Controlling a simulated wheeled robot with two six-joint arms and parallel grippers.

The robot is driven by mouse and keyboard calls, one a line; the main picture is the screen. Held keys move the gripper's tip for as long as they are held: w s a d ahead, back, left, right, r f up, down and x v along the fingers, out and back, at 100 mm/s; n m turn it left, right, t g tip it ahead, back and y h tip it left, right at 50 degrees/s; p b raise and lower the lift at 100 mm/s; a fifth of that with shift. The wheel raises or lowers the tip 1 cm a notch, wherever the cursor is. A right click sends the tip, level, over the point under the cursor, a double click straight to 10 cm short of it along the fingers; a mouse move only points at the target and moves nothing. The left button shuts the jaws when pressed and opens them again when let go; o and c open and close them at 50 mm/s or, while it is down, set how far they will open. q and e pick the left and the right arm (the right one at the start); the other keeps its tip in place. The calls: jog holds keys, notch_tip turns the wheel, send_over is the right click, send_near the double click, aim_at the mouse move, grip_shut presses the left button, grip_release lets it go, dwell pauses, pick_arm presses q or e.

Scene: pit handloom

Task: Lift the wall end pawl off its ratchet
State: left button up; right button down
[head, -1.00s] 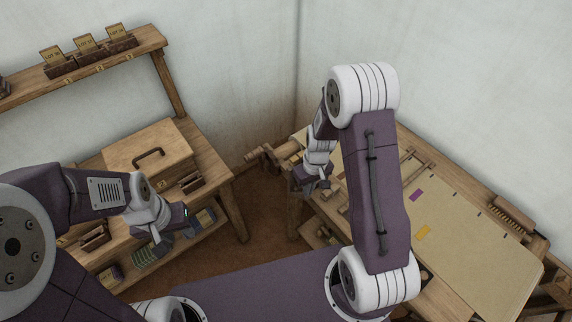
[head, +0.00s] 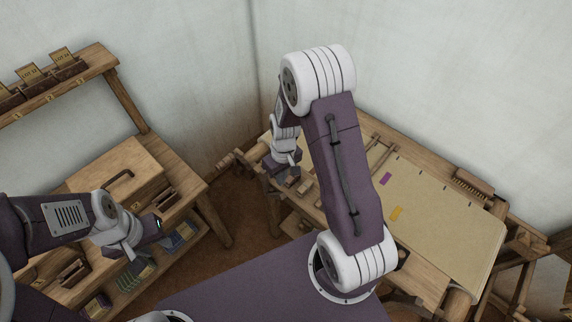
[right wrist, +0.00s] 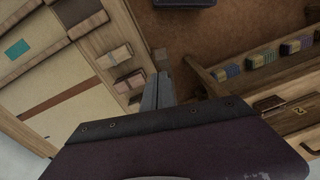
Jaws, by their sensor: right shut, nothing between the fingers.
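The wooden loom (head: 440,205) runs along the right wall, its far end near the room corner. A round wooden beam end (head: 226,161) sticks out there. I cannot make out the wall end pawl or its ratchet; they are too small or hidden behind my right arm. My right gripper (head: 284,172) is over the loom's far end, and its grey fingers (right wrist: 156,92) are shut and empty in the right wrist view, beside small wooden blocks (right wrist: 115,55) on the frame.
A wooden bench (head: 170,165) with a lidded box (head: 115,170) stands at the left, with colored bundles (head: 180,238) on its lower shelf. A wall shelf (head: 60,90) holds labelled cards. Brown floor (head: 240,215) is free between bench and loom.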

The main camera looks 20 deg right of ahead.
jog(key=s+d+r, duration=0.2)
jog(key=s+r, duration=0.3)
jog(key=r, duration=0.1)
jog(key=shift+d+r, duration=0.2)
jog(key=shift+r, duration=0.15)
jog(key=shift+s, duration=0.1)
